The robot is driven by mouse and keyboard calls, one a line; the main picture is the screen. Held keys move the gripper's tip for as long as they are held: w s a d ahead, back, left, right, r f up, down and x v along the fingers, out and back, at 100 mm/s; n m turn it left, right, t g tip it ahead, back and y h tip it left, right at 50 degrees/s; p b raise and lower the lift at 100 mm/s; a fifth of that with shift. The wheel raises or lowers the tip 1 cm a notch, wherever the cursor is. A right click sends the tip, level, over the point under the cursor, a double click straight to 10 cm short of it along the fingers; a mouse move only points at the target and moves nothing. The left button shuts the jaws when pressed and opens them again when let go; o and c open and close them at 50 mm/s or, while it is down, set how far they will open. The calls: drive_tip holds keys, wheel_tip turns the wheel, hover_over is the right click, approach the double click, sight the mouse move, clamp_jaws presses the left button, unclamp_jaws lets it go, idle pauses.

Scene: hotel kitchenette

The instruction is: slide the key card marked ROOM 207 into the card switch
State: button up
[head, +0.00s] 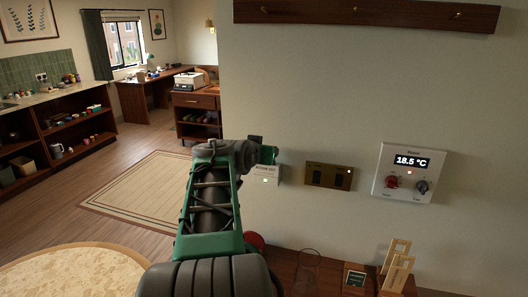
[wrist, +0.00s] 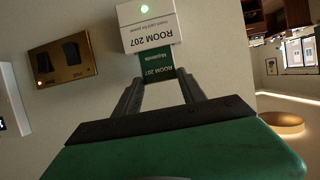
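The card switch (wrist: 150,28) is a white box on the wall marked ROOM 207, upside down in the wrist view, with a lit green light. It also shows in the head view (head: 266,181), partly behind my arm. The dark green key card (wrist: 157,66), marked ROOM 207, stands with one end at the switch's slot edge and appears partly inside. My gripper (wrist: 160,78) has a fingertip at each side edge of the card and appears shut on it. In the head view my wrist hides the card and fingers.
A brass switch plate (head: 329,176) is on the wall right of the card switch, then a white thermostat (head: 408,173). Below is a wooden shelf with a small dark card stand (head: 355,278), pale wooden holders (head: 397,268) and a glass (head: 307,268). A hook rail (head: 367,14) is above.

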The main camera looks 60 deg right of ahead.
drive_tip(key=o, duration=0.5)
drive_tip(key=b+v, duration=0.2)
drive_tip(key=v, duration=0.6)
drive_tip(key=w+a+f+n+y, duration=0.1)
drive_tip(key=a+f+n+y, duration=0.25)
drive_tip(key=a+f, duration=0.5)
drive_tip(key=w+a+f+n+y, duration=0.2)
drive_tip(key=a+f+y, duration=0.35)
drive_tip(key=f, duration=0.55)
drive_tip(key=w+a+f+n+y, duration=0.1)
drive_tip(key=a+f+n, duration=0.1)
drive_tip(key=a, duration=0.9)
drive_tip(key=w+a+f+n+t+y, duration=0.1)
drive_tip(key=a+n, duration=0.4)
drive_tip(key=a, duration=0.6)
drive_tip(key=w+a+f+n+y, duration=0.2)
drive_tip(key=a+n, duration=0.2)
drive_tip(key=a, duration=0.7)
drive_tip(key=shift+w+f, duration=0.25)
drive_tip(key=shift+f, duration=0.15)
drive_tip(key=shift+a, duration=0.1)
